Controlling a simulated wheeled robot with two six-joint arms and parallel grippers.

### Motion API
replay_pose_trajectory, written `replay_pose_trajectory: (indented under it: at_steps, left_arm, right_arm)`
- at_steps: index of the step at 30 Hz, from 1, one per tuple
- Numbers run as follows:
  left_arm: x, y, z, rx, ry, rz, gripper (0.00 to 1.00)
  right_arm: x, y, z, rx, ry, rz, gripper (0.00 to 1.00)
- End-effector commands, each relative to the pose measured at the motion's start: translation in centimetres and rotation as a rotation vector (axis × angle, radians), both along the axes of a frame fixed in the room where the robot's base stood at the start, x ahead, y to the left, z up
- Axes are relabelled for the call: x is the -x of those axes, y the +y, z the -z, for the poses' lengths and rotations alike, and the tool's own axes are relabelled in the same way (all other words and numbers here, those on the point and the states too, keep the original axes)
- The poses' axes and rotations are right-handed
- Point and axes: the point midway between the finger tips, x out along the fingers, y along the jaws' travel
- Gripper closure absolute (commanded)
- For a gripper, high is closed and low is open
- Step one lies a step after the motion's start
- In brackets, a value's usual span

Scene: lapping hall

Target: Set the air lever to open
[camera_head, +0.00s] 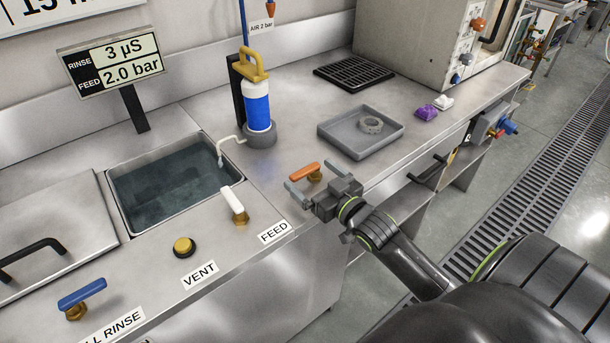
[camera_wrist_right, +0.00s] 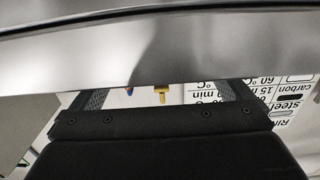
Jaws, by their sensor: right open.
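An orange-handled lever (camera_head: 305,171) on a brass base stands on the steel bench near its front edge. Any label for it is hidden by my right gripper, so I cannot read whether it is the air lever. My right gripper (camera_head: 308,175) is open and empty, with its two fingers on either side of this lever; contact cannot be told. In the right wrist view, a small brass piece (camera_wrist_right: 161,94) shows between the fingers (camera_wrist_right: 165,96). A tag reading AIR 2 bar (camera_head: 261,28) hangs by a blue pipe at the back. My left gripper is out of view.
Left along the bench are a white lever (camera_head: 234,199), a yellow VENT button (camera_head: 184,247) and a blue lever (camera_head: 82,293). Behind are a water basin (camera_head: 115,190) and a blue bottle (camera_head: 257,108).

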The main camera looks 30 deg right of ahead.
Motion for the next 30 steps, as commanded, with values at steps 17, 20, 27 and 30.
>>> replay_pose_trajectory:
  at_steps: [17,20,27,30]
  left_arm:
    - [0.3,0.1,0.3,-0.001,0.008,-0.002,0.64]
    - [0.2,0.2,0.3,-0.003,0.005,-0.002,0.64]
    - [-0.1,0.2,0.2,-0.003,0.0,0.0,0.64]
    - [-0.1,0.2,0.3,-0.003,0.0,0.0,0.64]
  right_arm:
    - [-3.3,0.3,0.0,0.0,0.0,0.0,0.01]
    - [-3.3,0.3,0.0,0.0,0.0,0.0,0.05]
    - [-3.3,0.3,0.0,0.0,0.0,0.0,0.36]
    - [-3.3,0.3,0.0,0.0,0.0,0.0,0.49]
